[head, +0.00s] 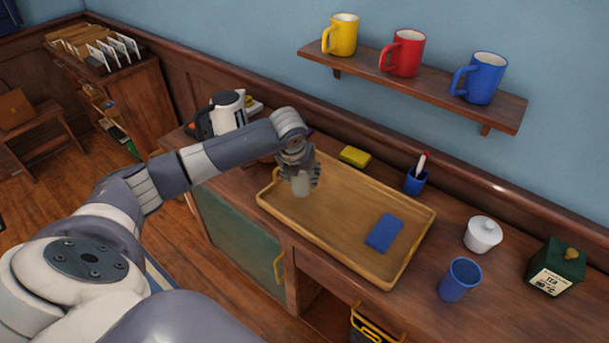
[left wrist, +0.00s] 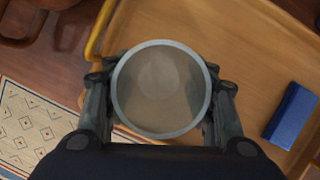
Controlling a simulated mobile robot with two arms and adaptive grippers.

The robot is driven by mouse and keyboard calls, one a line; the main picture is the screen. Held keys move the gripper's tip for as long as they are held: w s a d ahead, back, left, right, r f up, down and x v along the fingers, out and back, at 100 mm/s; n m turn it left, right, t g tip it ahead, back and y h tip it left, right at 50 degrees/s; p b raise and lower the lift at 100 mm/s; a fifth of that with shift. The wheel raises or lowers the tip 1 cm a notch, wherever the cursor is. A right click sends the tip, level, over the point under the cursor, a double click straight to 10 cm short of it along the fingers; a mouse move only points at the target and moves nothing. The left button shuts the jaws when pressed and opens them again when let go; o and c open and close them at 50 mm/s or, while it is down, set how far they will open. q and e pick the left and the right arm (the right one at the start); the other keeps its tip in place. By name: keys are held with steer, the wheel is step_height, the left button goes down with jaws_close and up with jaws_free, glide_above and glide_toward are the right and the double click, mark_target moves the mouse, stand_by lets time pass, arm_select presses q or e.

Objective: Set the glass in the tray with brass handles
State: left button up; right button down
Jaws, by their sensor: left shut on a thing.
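The glass (head: 301,186) is clear and greyish, and it is upright in my left gripper (head: 299,176). In the left wrist view the glass (left wrist: 160,90) shows from above as a round rim between the two fingers of my left gripper (left wrist: 160,95). The wooden tray (head: 335,228) lies on the counter, and a brass handle (left wrist: 100,28) shows at its near left end. The glass is over the left part of the tray; I cannot tell whether its base touches the tray floor. My right gripper is not in view.
A blue block-like thing (head: 384,233) lies in the tray's right part. A yellow sponge (head: 355,157) and a blue holder (head: 415,182) stand behind the tray. A blue cup (head: 460,279), white pot (head: 482,235) and green tin (head: 556,268) are to the right. A kettle (head: 226,111) stands left.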

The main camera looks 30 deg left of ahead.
arm_select(q)
steer(key=shift+w+a+f, duration=0.1)
steer(key=shift+w+a, duration=0.05)
steer(key=shift+w, duration=0.5)
steer(key=shift+w+a, duration=0.1)
steer(key=shift+w, duration=0.5)
step_height(320, 180, down, 4)
steer(key=shift+r+p, duration=0.25)
steer(key=shift+p, duration=0.45)
steer(key=shift+s, duration=0.1)
steer(key=o, duration=1.2)
steer(key=b+v, duration=0.1)
steer(key=v, duration=1.1)
